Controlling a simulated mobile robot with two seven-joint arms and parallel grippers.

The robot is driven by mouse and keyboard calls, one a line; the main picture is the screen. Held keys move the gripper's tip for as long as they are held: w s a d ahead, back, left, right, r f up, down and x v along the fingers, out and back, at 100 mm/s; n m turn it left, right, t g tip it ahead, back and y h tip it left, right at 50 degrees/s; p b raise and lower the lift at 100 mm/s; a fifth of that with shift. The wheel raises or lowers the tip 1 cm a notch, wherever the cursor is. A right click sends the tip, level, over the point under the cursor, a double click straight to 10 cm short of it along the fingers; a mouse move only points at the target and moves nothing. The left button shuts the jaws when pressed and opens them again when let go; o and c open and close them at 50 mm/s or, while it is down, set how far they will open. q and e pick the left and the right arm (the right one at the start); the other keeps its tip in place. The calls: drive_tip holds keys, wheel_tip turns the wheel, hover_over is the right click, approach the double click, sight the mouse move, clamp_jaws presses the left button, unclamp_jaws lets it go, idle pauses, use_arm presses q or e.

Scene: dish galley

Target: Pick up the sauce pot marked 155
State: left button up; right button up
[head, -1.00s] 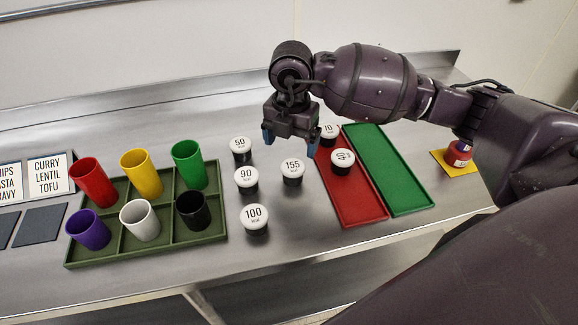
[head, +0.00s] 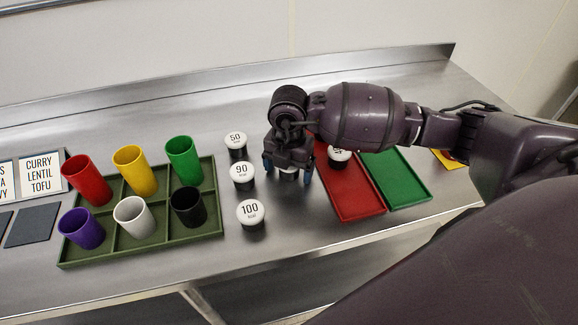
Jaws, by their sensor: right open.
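The sauce pot marked 155 (head: 288,175) is a small dark pot with a white lid. It stands on the steel counter right of the pot marked 90 (head: 242,172). My right gripper (head: 287,177) is over it, pointing down, with its blue fingertips apart on the left and right of the pot. The gripper covers most of the lid and its number. I cannot tell whether the fingers touch the pot. My left gripper is not in view.
Pots marked 50 (head: 236,143) and 100 (head: 250,214) stand close on the left. A red tray (head: 352,200) with a pot (head: 338,156) on it and a green tray (head: 400,182) lie to the right. A divided green crate (head: 205,228) holds several coloured cups.

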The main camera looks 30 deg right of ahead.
drive_tip(key=c, duration=1)
drive_tip(key=shift+r, duration=0.1)
